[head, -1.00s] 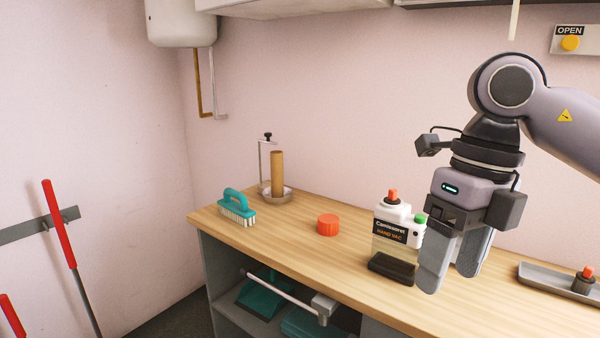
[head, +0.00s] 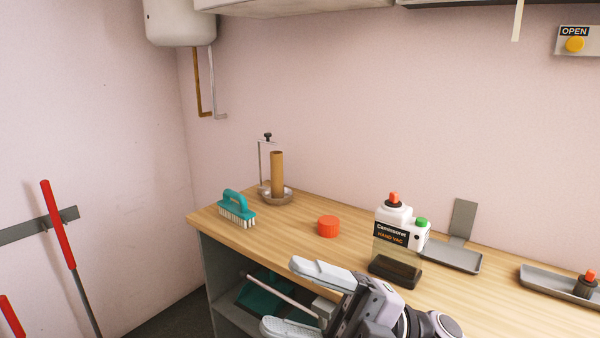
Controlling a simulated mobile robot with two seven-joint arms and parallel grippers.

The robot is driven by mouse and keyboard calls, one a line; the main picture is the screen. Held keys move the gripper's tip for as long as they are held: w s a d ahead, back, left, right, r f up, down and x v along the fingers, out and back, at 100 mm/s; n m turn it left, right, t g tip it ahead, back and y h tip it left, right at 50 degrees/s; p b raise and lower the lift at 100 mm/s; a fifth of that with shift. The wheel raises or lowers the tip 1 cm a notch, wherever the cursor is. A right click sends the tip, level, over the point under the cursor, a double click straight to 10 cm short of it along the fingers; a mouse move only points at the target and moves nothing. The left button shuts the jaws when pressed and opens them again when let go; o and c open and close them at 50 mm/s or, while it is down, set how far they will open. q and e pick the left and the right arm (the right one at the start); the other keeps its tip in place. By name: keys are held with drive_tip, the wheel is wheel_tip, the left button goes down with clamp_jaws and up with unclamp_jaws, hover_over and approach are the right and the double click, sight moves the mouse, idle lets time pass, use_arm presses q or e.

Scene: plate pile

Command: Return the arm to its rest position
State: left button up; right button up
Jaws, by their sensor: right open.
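My right gripper (head: 294,299) is low in the head view, in front of the wooden counter's front edge. Its two pale fingers point left and stand wide apart with nothing between them. The rest of my right arm runs out of the bottom of the picture. My left gripper is not in view.
Grey trays (head: 455,259) lie at right. Shelves with teal items (head: 262,292) are below.

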drive_tip(key=w+d+f+m+t+h, duration=0.3)
drive_tip(key=d+f+m+t+h, duration=0.3)
drive_tip(key=f+m+t, duration=0.5)
drive_tip(key=w+d+f+m+t+h, duration=0.3)
drive_tip(key=d+f+m+t+h, duration=0.35)
drive_tip(key=m, duration=0.75)
drive_tip(key=s+d+f+m+g+h, duration=0.2)
drive_tip(key=s+f, duration=0.5)
drive_tip(key=f, duration=0.4)
drive_tip(key=s+d+f+m+g+h, duration=0.3)
drive_tip(key=s+f, duration=0.5)
drive_tip(key=f, duration=0.3)
drive_tip(key=d+m+h, duration=0.1)
drive_tip(key=d+h, duration=0.1)
drive_tip(key=h, duration=0.1)
drive_tip(key=shift+s+d+m+h+p, duration=0.2)
drive_tip(key=shift+d+m+h+p, duration=0.1)
drive_tip(key=shift+d+h+p, duration=0.1)
